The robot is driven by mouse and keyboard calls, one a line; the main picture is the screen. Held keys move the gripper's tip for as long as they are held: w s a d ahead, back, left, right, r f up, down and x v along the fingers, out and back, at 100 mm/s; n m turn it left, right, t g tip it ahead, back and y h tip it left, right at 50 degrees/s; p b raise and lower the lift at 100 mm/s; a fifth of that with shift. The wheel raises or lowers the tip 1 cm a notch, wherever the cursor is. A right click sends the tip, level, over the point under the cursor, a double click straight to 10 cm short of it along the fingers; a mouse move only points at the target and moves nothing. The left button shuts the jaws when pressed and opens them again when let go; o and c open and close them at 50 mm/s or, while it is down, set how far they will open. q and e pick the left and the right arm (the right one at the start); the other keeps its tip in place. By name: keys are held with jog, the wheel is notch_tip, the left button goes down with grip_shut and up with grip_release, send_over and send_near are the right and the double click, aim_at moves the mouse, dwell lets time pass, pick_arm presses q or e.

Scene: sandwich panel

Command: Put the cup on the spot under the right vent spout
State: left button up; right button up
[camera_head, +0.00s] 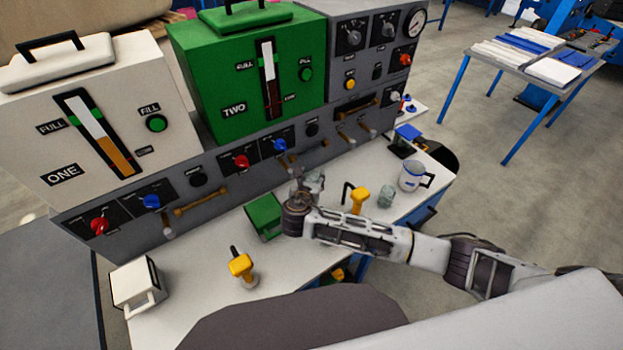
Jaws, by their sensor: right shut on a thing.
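My right gripper (311,184) reaches over the white worktop (205,262) at the panel's foot. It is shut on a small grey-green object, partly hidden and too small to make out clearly. A white mug-like cup (411,176) with a blue rim and dark handle stands at the worktop's right end, apart from my gripper. Pale spouts stick out low on the grey panel: one at left (168,232), one in the middle (283,163) and others at right (346,138). I cannot tell which is the right vent spout, and no marked spot is clear. My left gripper is not in view.
A green box (263,216) stands just left of my right wrist. Yellow-handled tools (241,266) (359,199), a grey-green item (386,196) and a white container (137,285) are on the worktop. Green (208,55) and white (120,70) tanks stand above the panel.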

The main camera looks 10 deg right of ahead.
jog(key=shift+f, duration=0.1)
